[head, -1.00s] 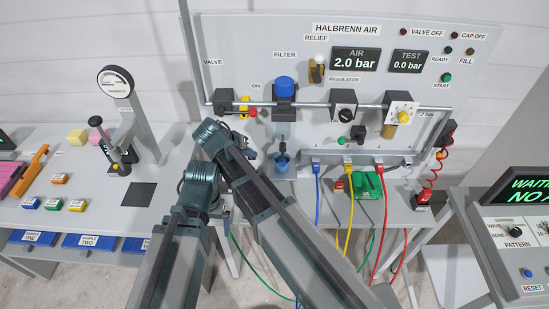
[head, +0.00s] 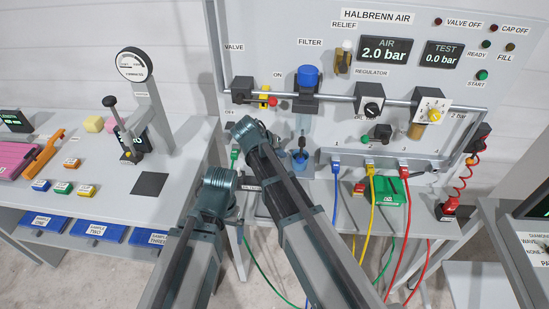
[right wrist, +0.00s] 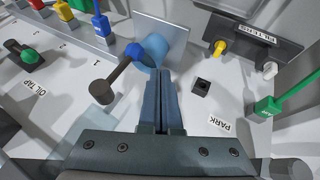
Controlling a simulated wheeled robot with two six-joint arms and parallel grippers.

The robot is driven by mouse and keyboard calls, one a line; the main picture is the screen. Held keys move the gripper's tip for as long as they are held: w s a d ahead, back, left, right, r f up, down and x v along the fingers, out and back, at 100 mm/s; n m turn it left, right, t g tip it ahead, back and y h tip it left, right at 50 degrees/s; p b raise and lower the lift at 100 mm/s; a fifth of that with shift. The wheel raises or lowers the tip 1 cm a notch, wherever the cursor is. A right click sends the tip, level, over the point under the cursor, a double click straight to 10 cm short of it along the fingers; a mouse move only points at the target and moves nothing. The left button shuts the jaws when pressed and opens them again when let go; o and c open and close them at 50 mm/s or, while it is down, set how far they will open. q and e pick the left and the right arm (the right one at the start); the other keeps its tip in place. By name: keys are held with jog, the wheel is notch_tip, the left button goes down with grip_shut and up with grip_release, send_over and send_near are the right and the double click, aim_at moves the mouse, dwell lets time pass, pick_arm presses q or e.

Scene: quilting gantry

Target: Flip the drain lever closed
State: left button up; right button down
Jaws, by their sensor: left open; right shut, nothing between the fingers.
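In the right wrist view, the drain lever is a dark arm with a grey cylindrical knob (right wrist: 102,92) at one end and a blue joint (right wrist: 134,50) at the other. It lies left of my right gripper (right wrist: 160,82), whose fingers are shut and empty, with a gap to the knob. The fingertips point towards a blue cup (right wrist: 154,45). In the head view, the filter (head: 306,78) hangs on the pipe, with the blue cup (head: 300,160) below. My left gripper (head: 238,218) is open, low in front of the bench, largely hidden by its wrist.
The right wrist view shows an oil tap (right wrist: 27,54) at left, a small dark square socket (right wrist: 201,87) near the PARK label, a filters rack (right wrist: 255,40) and a green plug (right wrist: 267,106) at right. Coloured hoses (head: 373,205) hang in front of the bench.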

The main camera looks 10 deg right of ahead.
aim_at(301, 153)
pick_arm(q)
jog(key=shift+f+p, duration=0.15)
jog(key=shift+p, duration=0.15)
pick_arm(e)
jog(key=d, duration=0.4)
jog(key=shift+s+f, duration=0.1)
jog(key=shift+f, duration=0.05)
jog(key=shift+d, duration=0.1)
